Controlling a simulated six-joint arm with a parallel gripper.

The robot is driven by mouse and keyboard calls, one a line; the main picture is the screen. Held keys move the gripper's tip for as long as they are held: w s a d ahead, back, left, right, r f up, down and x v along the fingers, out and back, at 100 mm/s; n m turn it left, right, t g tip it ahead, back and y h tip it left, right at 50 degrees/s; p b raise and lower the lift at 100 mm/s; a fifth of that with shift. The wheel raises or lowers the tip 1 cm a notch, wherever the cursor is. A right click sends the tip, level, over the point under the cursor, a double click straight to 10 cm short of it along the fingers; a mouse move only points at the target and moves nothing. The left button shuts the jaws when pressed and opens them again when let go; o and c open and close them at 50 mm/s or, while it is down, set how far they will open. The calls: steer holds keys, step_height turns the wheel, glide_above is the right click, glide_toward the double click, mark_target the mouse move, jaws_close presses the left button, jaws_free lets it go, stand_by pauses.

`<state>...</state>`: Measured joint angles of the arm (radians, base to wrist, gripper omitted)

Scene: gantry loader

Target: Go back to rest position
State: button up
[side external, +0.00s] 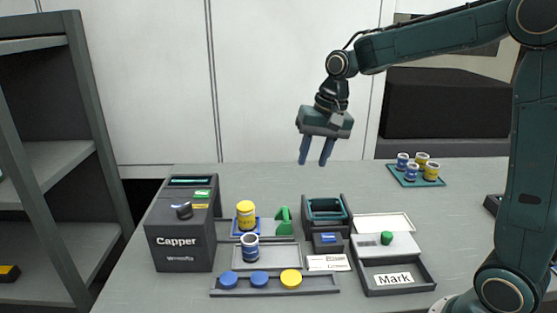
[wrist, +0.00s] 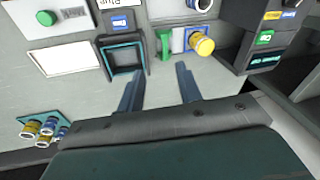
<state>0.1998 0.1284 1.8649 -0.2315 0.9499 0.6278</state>
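My gripper (side external: 316,163) hangs in the air above the back part of the table. Its two blue fingers are apart with nothing between them, and it touches nothing. The wrist view also shows the open fingers of my gripper (wrist: 158,90), with bare table between and below them.
The table (side external: 320,180) holds a dark Capper machine (side external: 180,238), a yellow jar (side external: 246,213), a blue-and-white jar (side external: 250,248), a cap rack (side external: 320,284), a dark bin (side external: 327,207) and a Mark station (side external: 410,279). A teal tray (side external: 434,182) bears several jars. Shelving (side external: 60,150) stands left.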

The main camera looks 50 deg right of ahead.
steer(key=s+a+n+t, duration=0.1)
steer(key=s+n, duration=0.1)
steer(key=s, duration=0.5)
steer(key=s+a+r+n+t, duration=0.1)
steer(key=s+n, duration=0.1)
steer(key=s, duration=0.6)
steer(key=s+a+r+n+t+h, duration=0.1)
steer(key=s+a+n, duration=0.1)
steer(key=s, duration=0.6)
steer(key=shift+n, duration=0.6)
